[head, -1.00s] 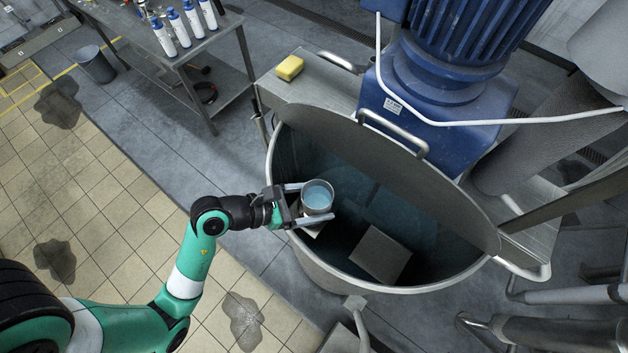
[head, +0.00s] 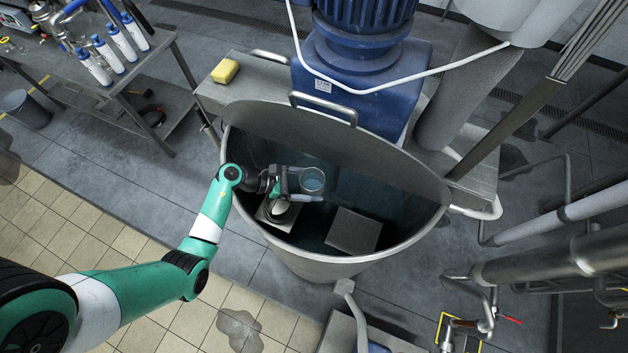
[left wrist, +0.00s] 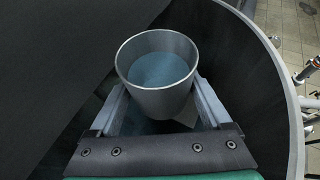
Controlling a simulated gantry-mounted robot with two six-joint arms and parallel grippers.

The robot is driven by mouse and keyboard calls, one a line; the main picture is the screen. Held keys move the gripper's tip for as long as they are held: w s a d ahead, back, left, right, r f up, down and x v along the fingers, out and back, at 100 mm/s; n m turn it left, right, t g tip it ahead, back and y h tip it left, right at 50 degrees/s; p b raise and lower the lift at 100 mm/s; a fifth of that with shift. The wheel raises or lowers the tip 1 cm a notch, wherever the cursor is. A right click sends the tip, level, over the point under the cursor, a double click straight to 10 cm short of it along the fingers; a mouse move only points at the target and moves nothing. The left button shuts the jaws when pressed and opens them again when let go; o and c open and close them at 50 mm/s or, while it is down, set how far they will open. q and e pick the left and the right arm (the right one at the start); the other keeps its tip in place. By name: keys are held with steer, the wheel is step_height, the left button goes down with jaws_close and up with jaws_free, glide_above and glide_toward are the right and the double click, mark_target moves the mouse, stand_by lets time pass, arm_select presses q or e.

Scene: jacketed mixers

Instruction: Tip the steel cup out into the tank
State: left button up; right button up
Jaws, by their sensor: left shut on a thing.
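The steel cup (head: 312,180) is held in my left gripper (head: 308,184), with blue liquid inside it. In the left wrist view the cup (left wrist: 157,72) sits between the two fingers of the left gripper (left wrist: 156,100), and its blue liquid surface shows below the rim. The cup looks upright or nearly so. The tank (head: 318,266) is a large open steel vessel with a raised half lid (head: 300,125). The gripper and cup are over the tank's opening, inside its rim as seen from above. The tank's inside is dark. My right gripper is not in view.
A blue motor (head: 360,80) stands behind the lid. A yellow sponge (head: 225,71) lies on the steel ledge. A pale square plate (head: 353,231) shows inside the tank. A steel table with bottles (head: 120,40) stands at back left. Pipes (head: 560,255) run at the right.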

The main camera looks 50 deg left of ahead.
arm_select(q)
steer(key=shift+a+r+m+y, duration=0.1)
steer(key=shift+r+m+y, duration=0.15)
steer(key=shift+m+y, duration=0.15)
steer(key=shift+w+a+r+m+y, duration=0.15)
steer(key=shift+a+m+y, duration=0.1)
steer(key=shift+m+y, duration=0.25)
steer(key=m+y+b, duration=0.2)
steer(key=a+m+t+y+b, duration=0.1)
steer(key=b, duration=0.1)
steer(key=shift+w+m+t+y, duration=0.15)
steer(key=shift+m+t+y, duration=0.15)
steer(key=shift+m+y, duration=0.1)
steer(key=m+y+b, duration=0.1)
steer(key=m+t+b, duration=0.1)
steer(key=m+y+b, duration=0.1)
steer(key=shift+d+f+m+t+y, duration=0.3)
steer(key=shift+d+f+t, duration=0.05)
steer(key=shift+d+t, duration=0.05)
steer(key=r+m+t+y+p, duration=0.1)
steer(key=m+p, duration=0.1)
steer(key=p, duration=0.1)
steer(key=shift+r, duration=0.35)
steer(key=shift+s+d+f+m+y+p, duration=0.1)
steer(key=shift+s+m+y+p, duration=0.15)
steer(key=shift+p, duration=0.5)
steer(key=shift+f+m+t+y, duration=0.1)
steer(key=shift+m+t+y, duration=0.15)
steer(key=shift+m+t, duration=0.2)
